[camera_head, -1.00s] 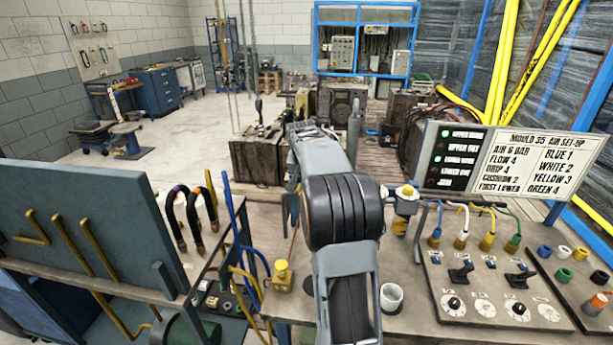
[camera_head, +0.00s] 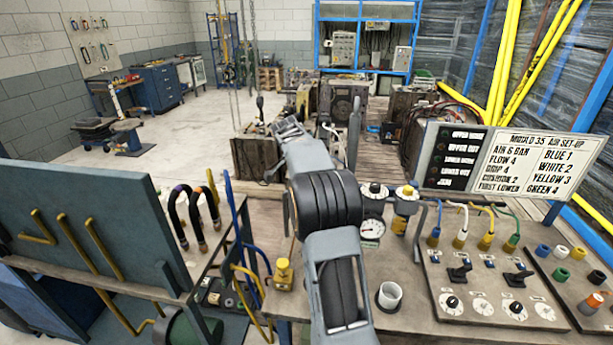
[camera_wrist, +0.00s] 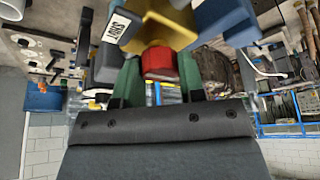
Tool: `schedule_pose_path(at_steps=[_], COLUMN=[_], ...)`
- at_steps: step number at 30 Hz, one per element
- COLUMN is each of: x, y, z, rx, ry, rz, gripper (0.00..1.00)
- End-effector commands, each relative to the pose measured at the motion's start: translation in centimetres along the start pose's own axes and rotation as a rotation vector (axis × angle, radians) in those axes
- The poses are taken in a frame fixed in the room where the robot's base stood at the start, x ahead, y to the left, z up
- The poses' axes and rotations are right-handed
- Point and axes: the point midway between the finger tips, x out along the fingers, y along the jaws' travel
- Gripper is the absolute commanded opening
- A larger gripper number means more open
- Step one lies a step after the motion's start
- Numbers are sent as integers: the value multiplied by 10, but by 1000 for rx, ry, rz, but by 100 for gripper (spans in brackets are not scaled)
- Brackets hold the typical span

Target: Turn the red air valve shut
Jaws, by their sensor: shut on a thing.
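The red air valve's red part (camera_wrist: 160,66) shows in the wrist view, under a brass-yellow body (camera_wrist: 166,28). The green fingers of my gripper (camera_wrist: 160,72) stand on either side of the red part and are shut on it. A white label with black capital letters (camera_wrist: 116,27), seen upside down, is on a block beside the brass body. In the head view my arm hides the valve and my fingers. How far the valve is turned cannot be told.
A set-up sign (camera_head: 545,160) and a dark indicator board (camera_head: 455,157) stand behind. A blue-grey panel (camera_head: 90,225) stands at left.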

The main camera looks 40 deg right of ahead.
Motion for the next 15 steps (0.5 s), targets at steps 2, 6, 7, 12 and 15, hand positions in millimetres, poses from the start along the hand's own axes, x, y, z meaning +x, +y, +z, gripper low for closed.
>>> schedule_pose_path(at_steps=[2,6,7,12,15], x=[0,-1,-1,-1,0], y=[0,0,0,0,0], z=[0,0,0,0,0], rx=[16,35,37,42,42], ry=[1,1,1,0,0], rz=[6,13,13,15,15], gripper=[13,13,13,13,13])
